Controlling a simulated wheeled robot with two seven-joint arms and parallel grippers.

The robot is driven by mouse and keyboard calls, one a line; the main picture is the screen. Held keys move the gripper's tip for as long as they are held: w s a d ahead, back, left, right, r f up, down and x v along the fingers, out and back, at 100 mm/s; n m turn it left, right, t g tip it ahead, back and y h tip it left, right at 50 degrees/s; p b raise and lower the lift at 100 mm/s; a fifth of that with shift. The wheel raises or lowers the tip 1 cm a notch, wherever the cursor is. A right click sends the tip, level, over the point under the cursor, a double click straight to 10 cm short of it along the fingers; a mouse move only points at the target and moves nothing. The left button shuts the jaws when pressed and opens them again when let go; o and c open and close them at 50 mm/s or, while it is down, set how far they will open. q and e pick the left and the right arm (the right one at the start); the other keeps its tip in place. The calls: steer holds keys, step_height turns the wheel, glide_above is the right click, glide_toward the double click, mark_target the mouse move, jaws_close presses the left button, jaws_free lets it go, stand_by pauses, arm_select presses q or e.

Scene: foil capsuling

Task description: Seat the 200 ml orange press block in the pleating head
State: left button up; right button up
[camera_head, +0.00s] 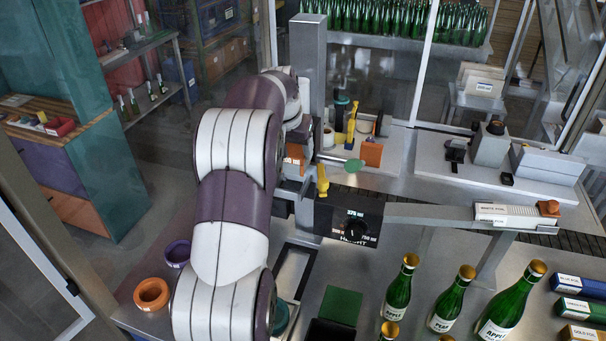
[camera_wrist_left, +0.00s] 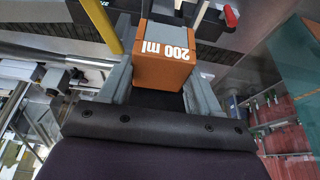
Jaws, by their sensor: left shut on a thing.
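The orange press block, white-labelled "200 ml", shows in the left wrist view (camera_wrist_left: 163,72) between the grey fingers of my left gripper (camera_wrist_left: 158,88). My left gripper is shut on it. In the head view, the left gripper (camera_head: 300,168) is beside the machine's upright column, and a small orange part of the block (camera_head: 294,153) shows past my arm. The pleating head is largely hidden behind my arm and the column, so I cannot tell whether the block touches it. My right gripper is not in view.
Another orange block (camera_head: 371,153) stands right of the column, near a yellow lever (camera_head: 351,122) and a green disc (camera_head: 353,165). A black height dial box (camera_head: 349,222) is below. Green bottles (camera_head: 450,300) stand front right. An orange ring (camera_head: 151,293) and purple ring (camera_head: 177,252) lie left.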

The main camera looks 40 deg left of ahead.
arm_select(q)
steer(key=s, duration=0.1)
steer(key=s+f+p, duration=0.1)
steer(key=s, duration=0.1)
steer(key=p+x, duration=0.1)
steer(key=x, duration=0.3)
steer(key=shift+w+f, duration=0.1)
steer(key=shift+f, duration=0.2)
steer(key=shift+w+d+f, duration=0.1)
steer(key=shift+w+f, duration=0.05)
steer(key=shift+w, duration=0.15)
steer(key=o, duration=1.2)
steer(key=shift+o, duration=1.3)
steer(key=shift+s+d, duration=0.1)
steer(key=shift+s, duration=0.1)
steer(key=shift+b+v, duration=1.05)
steer(key=shift+v, duration=0.1)
steer(key=b+v, duration=0.2)
steer(key=v, duration=0.2)
steer(key=shift+s+r, duration=0.2)
steer(key=shift+r, duration=0.15)
steer(key=p, duration=0.2)
glide_toward(288, 162)
steer(key=shift+w+f, duration=0.2)
steer(key=shift+f, duration=0.25)
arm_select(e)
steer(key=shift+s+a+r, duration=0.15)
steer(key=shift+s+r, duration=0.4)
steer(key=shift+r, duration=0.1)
